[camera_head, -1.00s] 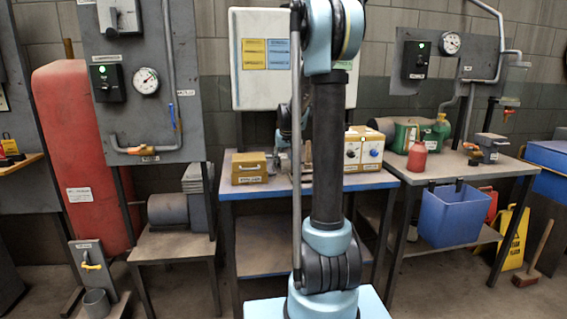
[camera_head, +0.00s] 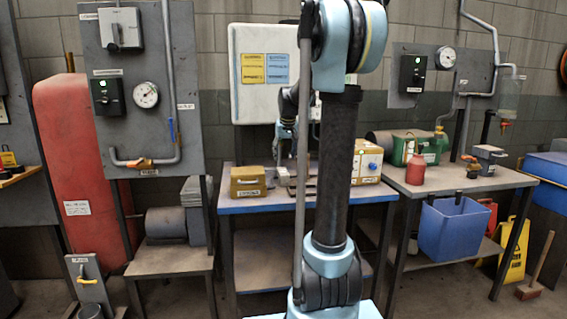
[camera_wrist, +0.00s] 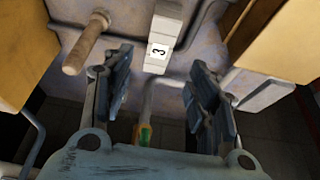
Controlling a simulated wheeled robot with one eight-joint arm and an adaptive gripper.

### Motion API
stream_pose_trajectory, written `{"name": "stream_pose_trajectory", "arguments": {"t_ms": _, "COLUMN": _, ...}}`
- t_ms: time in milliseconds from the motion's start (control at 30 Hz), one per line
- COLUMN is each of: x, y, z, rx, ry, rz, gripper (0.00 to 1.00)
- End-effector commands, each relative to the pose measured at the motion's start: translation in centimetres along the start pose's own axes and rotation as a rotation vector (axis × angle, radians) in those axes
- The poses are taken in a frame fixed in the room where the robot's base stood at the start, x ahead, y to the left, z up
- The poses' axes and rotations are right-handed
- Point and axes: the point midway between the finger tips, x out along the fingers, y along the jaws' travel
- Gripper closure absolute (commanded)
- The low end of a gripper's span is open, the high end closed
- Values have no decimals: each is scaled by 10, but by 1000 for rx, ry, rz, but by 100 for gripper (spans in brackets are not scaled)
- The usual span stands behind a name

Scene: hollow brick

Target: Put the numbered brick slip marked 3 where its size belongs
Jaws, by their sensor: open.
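The brick slip marked 3 (camera_wrist: 158,50) shows in the wrist view as a pale block with a white label, on the worktop beyond my fingertips. My gripper (camera_wrist: 160,88) is open, its two dark fingers spread either side of the line to the slip, with nothing between them. The slip looks apart from both fingers. In the head view my arm hides much of the workbench (camera_head: 262,206), and the slip cannot be made out there. Where its size belongs cannot be told from these frames.
A wooden handle (camera_wrist: 85,45) lies left of the slip in the wrist view. An ochre box (camera_head: 248,182) stands at the bench's left and a cream box with knobs (camera_head: 367,162) at its right. A red bottle (camera_head: 416,168) stands on the right table.

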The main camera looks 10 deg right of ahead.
Motion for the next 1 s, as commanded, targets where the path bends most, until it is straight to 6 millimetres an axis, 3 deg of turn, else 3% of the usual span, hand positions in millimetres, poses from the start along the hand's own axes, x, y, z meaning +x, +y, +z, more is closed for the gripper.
{"name": "stream_pose_trajectory", "arguments": {"t_ms": 233, "x": -8, "y": 0, "z": 3, "rx": 0, "ry": -1, "rz": 0, "gripper": 47}}
{"name": "stream_pose_trajectory", "arguments": {"t_ms": 367, "x": -14, "y": -1, "z": 22, "rx": -1, "ry": -9, "rz": 0, "gripper": 47}}
{"name": "stream_pose_trajectory", "arguments": {"t_ms": 700, "x": -35, "y": -4, "z": 143, "rx": -7, "ry": -60, "rz": 0, "gripper": 47}}
{"name": "stream_pose_trajectory", "arguments": {"t_ms": 1000, "x": -34, "y": -5, "z": 257, "rx": -12, "ry": -109, "rz": 1, "gripper": 47}}
